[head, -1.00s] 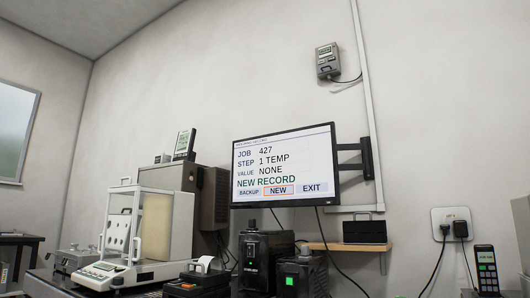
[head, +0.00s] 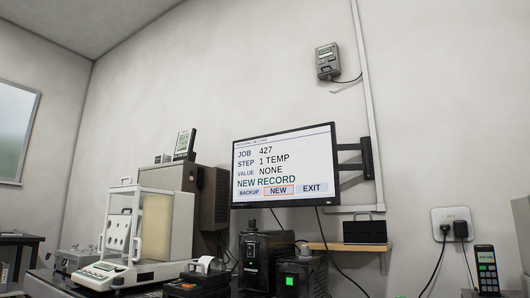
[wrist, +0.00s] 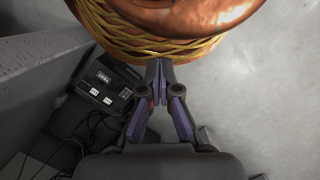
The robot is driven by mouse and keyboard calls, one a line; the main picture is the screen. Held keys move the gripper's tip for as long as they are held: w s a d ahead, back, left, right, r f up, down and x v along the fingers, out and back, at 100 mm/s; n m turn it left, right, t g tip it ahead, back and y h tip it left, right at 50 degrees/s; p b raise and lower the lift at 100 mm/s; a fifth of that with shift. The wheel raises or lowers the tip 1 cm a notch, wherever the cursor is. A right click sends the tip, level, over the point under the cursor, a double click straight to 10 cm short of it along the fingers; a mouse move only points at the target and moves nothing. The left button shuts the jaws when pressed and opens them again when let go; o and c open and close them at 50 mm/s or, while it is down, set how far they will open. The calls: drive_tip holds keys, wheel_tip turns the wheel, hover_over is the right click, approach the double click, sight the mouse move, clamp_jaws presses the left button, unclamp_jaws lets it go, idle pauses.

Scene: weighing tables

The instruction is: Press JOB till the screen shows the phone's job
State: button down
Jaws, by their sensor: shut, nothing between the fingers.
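The wall screen (head: 284,165) reads JOB 427, STEP 1 TEMP, VALUE NONE, with NEW RECORD in green. Below are BACKUP, NEW and EXIT; NEW is outlined in orange. A handset (head: 485,268) with a lit display and keys stands at the lower right; its text is too small to read, and I cannot tell if it is the phone. In the wrist view my gripper (wrist: 160,65) is shut and empty, its tips at the lower edge of a large copper-coloured round thing with a yellow braided band (wrist: 150,40). I cannot tell whether they touch. No JOB button is clearly seen.
A glass-sided balance (head: 145,225) stands at left, with a small printer (head: 200,275) and black boxes (head: 265,262) beside it. A wooden shelf (head: 345,247) holds a black case. A wall socket (head: 452,226) has cables. A dark box (wrist: 105,85) and loose cables lie below the gripper.

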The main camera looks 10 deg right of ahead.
idle(0.3)
wheel_tip(320, 180, up, 13)
drive_tip(key=s+p, duration=0.2)
drive_tip(key=p, duration=1)
drive_tip(key=shift+s+g+p, duration=0.3)
drive_tip(key=shift+s+g, duration=0.1)
